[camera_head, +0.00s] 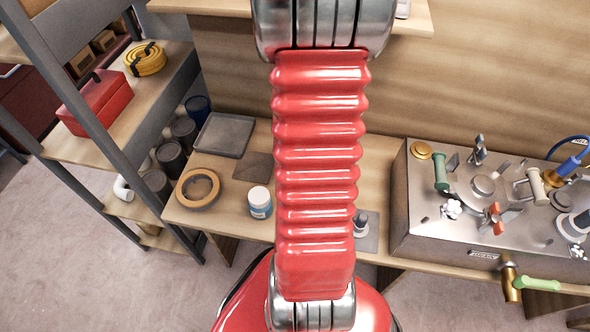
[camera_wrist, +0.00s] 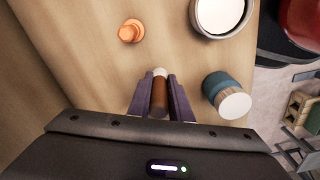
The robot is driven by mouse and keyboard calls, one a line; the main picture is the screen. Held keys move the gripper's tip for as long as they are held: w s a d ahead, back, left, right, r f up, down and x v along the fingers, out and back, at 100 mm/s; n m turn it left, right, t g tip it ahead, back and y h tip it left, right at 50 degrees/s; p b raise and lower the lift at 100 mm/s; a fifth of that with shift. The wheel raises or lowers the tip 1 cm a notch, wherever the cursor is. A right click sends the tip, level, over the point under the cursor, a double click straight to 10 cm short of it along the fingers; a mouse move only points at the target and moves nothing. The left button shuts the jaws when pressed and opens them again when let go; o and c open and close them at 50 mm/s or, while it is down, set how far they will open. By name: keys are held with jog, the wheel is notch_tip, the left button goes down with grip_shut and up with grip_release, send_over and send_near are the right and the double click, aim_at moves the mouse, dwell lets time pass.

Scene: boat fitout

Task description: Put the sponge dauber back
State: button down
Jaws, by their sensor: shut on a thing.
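In the wrist view my gripper (camera_wrist: 160,84) has its two purple fingers closed on the sides of a short brown cylinder with a pale round end (camera_wrist: 159,72). It looks like the sponge dauber, held roughly along the fingers. The wooden bench top (camera_wrist: 185,45) lies beyond it; I cannot tell whether the dauber touches it. In the head view my red arm fills the middle, and the gripper and dauber do not show.
The wrist view shows an orange knobbed piece (camera_wrist: 131,31), a round container with pale contents (camera_wrist: 221,14) and a teal jar (camera_wrist: 222,90) near the dauber. The head view shows a dark tray (camera_head: 224,134), a brown ring (camera_head: 198,188), a blue jar (camera_head: 260,203) and a metal fittings panel (camera_head: 455,235).

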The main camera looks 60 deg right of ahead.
jog(key=shift+f, duration=1.8)
jog(key=shift+f, duration=0.15)
jog(key=c, duration=1.6)
grip_release()
jog(key=r, duration=1.2)
jog(key=shift+s+r, duration=0.15)
jog(key=shift+s, duration=0.1)
